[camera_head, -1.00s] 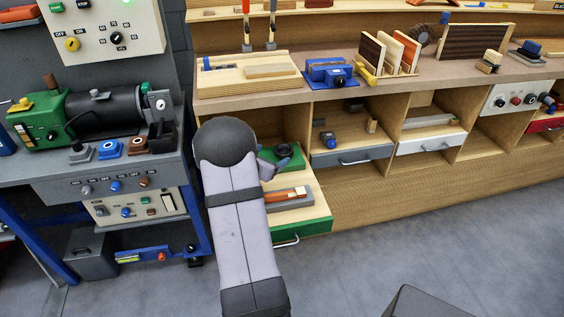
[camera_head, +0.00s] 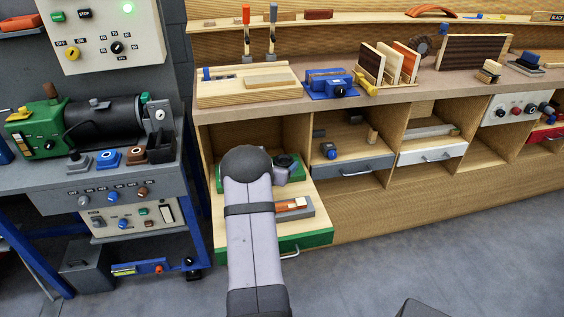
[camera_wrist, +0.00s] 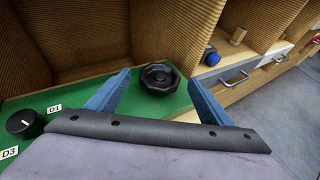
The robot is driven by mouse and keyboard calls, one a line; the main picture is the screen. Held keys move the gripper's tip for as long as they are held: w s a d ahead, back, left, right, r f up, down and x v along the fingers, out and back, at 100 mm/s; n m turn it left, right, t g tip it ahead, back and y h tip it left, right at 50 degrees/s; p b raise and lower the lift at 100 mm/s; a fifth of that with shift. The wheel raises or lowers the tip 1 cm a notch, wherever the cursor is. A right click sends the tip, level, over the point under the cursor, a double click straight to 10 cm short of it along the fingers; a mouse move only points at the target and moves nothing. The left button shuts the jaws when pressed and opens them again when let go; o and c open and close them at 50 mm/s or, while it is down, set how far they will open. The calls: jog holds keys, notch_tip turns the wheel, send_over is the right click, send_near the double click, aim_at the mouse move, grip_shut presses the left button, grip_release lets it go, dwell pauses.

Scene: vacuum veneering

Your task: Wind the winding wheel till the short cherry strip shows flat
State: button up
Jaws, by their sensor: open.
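The winding wheel (camera_wrist: 160,77) is a black, lobed knob on a green panel in the wrist view. In the head view, the wheel (camera_head: 286,159) shows as a dark round shape in the open green-fronted drawer, partly behind my arm. My gripper (camera_wrist: 160,80) is open, its two blue fingers on either side of the wheel; I cannot tell whether they touch it. In the head view my gripper (camera_head: 282,173) is small and mostly hidden. A reddish strip (camera_head: 290,205) with a pale end lies in a grey holder in the drawer; whether it is the short cherry strip is unclear.
A black knob (camera_wrist: 25,124) sits left on the green panel, by labels D1 and D3. Wooden compartment walls enclose the drawer's back and sides. A grey drawer (camera_head: 357,163) is to the right, the workbench (camera_head: 440,88) above.

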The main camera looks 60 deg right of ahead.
aim_at(281, 161)
jog(key=shift+x, duration=1.3)
jog(key=c, duration=1.1)
jog(key=shift+o, duration=0.2)
jog(key=shift+w+m+g+p, duration=0.15)
jog(key=shift+m+g+p, duration=0.15)
jog(key=shift+m+g, duration=0.15)
jog(key=shift+w+m+g, duration=0.1)
jog(key=shift+m+g, duration=0.35)
jog(key=shift+g, duration=0.1)
jog(key=shift+w+m+g, duration=0.15)
jog(key=shift+m+g, duration=0.65)
jog(key=shift+g, duration=0.2)
jog(key=shift+w+f+m+g+b, duration=0.1)
jog(key=shift+f+m+g+b, duration=0.05)
jog(key=shift+m+g+b, duration=1)
jog(key=shift+r+m+g+b, duration=0.25)
jog(key=shift+g+b, duration=0.2)
